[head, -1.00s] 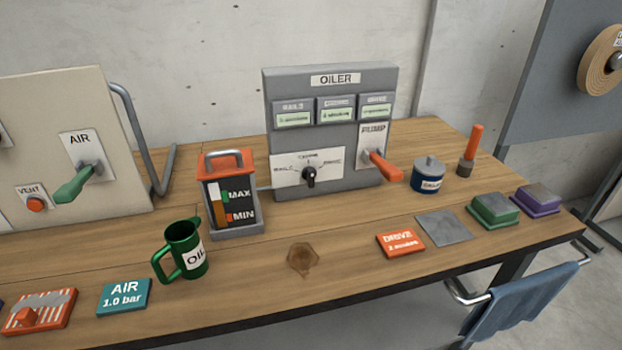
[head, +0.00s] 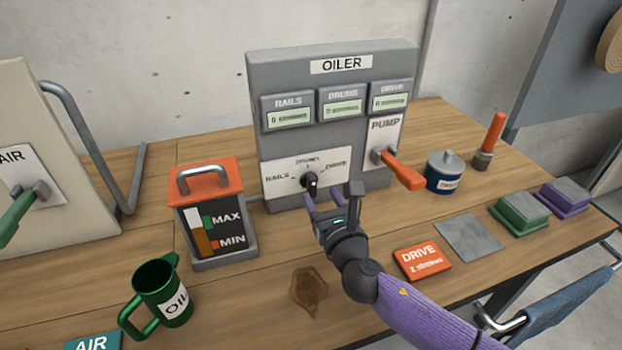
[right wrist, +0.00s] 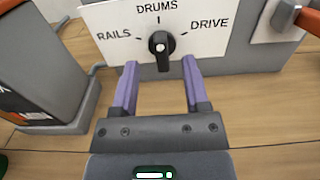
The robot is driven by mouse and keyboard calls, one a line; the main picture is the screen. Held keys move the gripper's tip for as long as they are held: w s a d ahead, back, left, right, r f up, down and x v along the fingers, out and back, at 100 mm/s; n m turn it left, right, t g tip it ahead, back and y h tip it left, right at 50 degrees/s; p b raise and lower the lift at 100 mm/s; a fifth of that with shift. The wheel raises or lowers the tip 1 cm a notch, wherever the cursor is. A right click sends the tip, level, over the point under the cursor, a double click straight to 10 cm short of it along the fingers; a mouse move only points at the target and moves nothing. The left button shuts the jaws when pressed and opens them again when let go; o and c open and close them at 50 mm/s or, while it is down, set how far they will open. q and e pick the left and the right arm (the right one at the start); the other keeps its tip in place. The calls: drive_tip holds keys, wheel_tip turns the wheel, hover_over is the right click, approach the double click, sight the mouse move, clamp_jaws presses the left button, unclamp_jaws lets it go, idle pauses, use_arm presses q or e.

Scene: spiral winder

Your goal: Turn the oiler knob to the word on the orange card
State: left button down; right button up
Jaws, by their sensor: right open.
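The oiler knob (head: 311,182) is black and sits on a white plate on the front of the grey oiler box (head: 262,90). In the right wrist view the knob (right wrist: 162,47) stands upright, apparently pointing to DRUMS, between RAILS on the left and DRIVE on the right. The orange card (head: 422,260) on the table reads DRIVE, with a smaller blurred line below. My right gripper (head: 322,197) is open and empty, just in front of and below the knob. In the right wrist view its purple fingers (right wrist: 159,76) are spread on either side below the knob. My left gripper is out of view.
The pump lever (head: 402,172) with its orange handle sticks out right of the knob. An orange-topped oil level box (head: 213,220) stands left of it, and a green oil can (head: 160,292) is nearer.

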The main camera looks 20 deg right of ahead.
sight(314, 183)
drive_tip(key=w+b, duration=0.1)
drive_tip(key=w, duration=0.4)
drive_tip(key=shift+w+a, duration=0.1)
drive_tip(key=shift+w, duration=0.05)
drive_tip(key=shift+f, duration=0.1)
clamp_jaws()
